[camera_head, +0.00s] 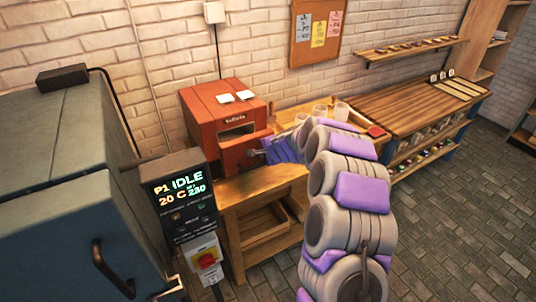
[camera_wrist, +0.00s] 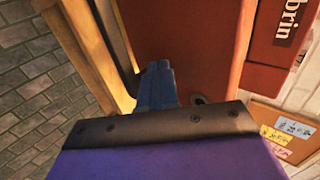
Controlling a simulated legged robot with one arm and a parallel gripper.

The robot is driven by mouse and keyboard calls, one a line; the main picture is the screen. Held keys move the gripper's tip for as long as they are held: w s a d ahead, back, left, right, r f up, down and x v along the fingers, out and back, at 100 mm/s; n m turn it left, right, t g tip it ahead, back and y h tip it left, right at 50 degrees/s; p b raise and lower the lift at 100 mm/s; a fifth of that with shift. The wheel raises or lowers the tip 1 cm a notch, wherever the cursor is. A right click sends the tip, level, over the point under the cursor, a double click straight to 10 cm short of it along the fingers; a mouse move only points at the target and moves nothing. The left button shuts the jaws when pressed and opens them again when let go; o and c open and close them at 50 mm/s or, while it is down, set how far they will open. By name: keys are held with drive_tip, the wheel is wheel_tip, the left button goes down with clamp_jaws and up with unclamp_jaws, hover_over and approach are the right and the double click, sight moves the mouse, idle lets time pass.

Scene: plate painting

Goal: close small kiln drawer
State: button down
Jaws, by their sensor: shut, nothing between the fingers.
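The small kiln (camera_head: 222,112) is a red-orange box on a wooden bench, with a dark slot in its upper front. Its drawer front (camera_head: 238,150) is the red lower part; I cannot tell how far it stands out. My gripper (camera_head: 262,152) is at the right side of that drawer front, with its fingers shut and empty. In the wrist view, the gripper fingers (camera_wrist: 157,85) lie close against a red panel (camera_wrist: 185,45), apparently the drawer front; contact is unclear. A dark strip runs beside the panel. The kiln body with lettering (camera_wrist: 285,40) is at the right.
A large grey kiln (camera_head: 70,200) and a control box reading IDLE (camera_head: 180,195) stand at left. The wooden bench (camera_head: 255,185) is below the small kiln. Glass jars (camera_head: 330,110) stand behind my arm. Tiled floor (camera_head: 450,220) is clear at right.

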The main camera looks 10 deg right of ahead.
drive_tip(key=w+p, duration=0.1)
drive_tip(key=w, duration=0.1)
drive_tip(key=w+a+p, duration=0.1)
drive_tip(key=p, duration=0.1)
drive_tip(key=w+p, duration=0.2)
drive_tip(key=shift+w+a+r, duration=0.25)
drive_tip(key=shift+w+a, duration=0.1)
drive_tip(key=w+p, duration=0.1)
drive_tip(key=w+a+p, duration=0.1)
drive_tip(key=shift+w+f+p, duration=0.1)
drive_tip(key=shift+w+p, duration=0.15)
drive_tip(key=shift+p, duration=0.1)
drive_tip(key=shift+w+a, duration=0.1)
